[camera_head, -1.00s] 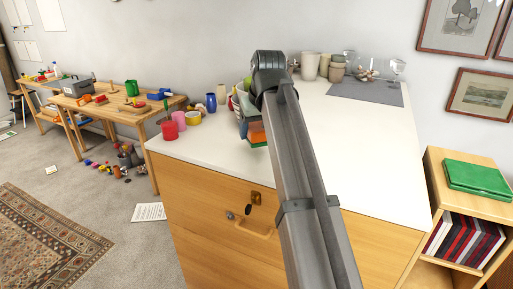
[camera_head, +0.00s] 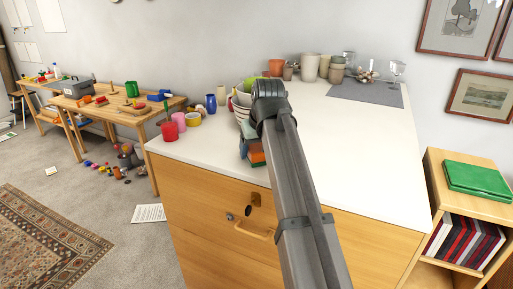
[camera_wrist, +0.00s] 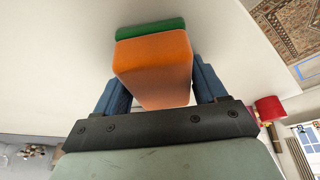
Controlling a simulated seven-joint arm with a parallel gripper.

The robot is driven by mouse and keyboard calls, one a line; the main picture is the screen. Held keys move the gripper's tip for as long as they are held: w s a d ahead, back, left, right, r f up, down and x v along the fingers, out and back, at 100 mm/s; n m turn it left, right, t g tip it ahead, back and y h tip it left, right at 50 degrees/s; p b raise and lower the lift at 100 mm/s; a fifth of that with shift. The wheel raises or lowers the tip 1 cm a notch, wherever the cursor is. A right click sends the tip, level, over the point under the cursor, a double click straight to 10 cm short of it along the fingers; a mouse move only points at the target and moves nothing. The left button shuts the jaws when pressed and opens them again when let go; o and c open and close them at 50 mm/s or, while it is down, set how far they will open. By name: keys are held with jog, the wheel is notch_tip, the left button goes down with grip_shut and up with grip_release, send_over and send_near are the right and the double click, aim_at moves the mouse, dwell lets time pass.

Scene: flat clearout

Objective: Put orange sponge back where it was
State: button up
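The orange sponge (camera_wrist: 153,62) is between the two blue fingers of my gripper (camera_wrist: 162,88) in the wrist view. The fingers appear to touch it on both sides. A green block (camera_wrist: 150,28), like another sponge, shows just beyond the orange one; I cannot tell whether they touch.
Stacked bowls (camera_head: 242,108) stand left of my arm on the white counter (camera_head: 350,150). Beakers and glasses are at the back. The counter's right part is clear.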

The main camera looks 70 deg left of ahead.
jog(key=o, duration=0.3)
jog(key=shift+o, duration=0.2)
jog(key=shift+r, duration=0.1)
jog(key=v, duration=1.2)
jog(key=shift+w, duration=0.1)
